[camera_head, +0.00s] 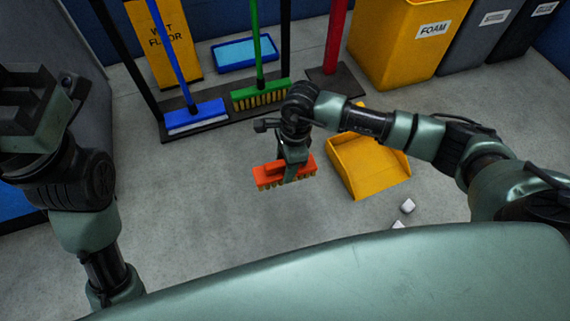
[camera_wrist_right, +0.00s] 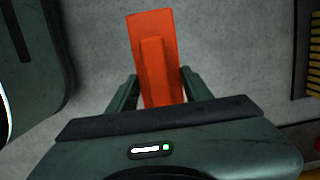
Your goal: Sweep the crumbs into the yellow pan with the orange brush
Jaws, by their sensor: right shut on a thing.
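The orange brush (camera_head: 269,177), with tan bristles, is in my right gripper (camera_head: 291,169) near the floor, left of the yellow pan. In the right wrist view, the fingers of my right gripper (camera_wrist_right: 160,92) are on both sides of the raised handle of the orange brush (camera_wrist_right: 150,30). I cannot tell whether the bristles touch the floor. The yellow pan (camera_head: 372,172) lies on the floor, partly behind my right arm. Two white crumbs (camera_head: 407,206) (camera_head: 398,225) lie below the pan, the lower one partly hidden by my body. My left gripper (camera_head: 38,105) is at the far left, away from these things; its jaws are unclear.
A blue broom (camera_head: 195,115) and a green broom (camera_head: 260,95) stand on a dark rack behind the brush. A yellow FOAM bin (camera_head: 395,50) and grey bins stand at the back right. A yellow wet-floor sign (camera_head: 165,45) stands behind. Floor left of the brush is clear.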

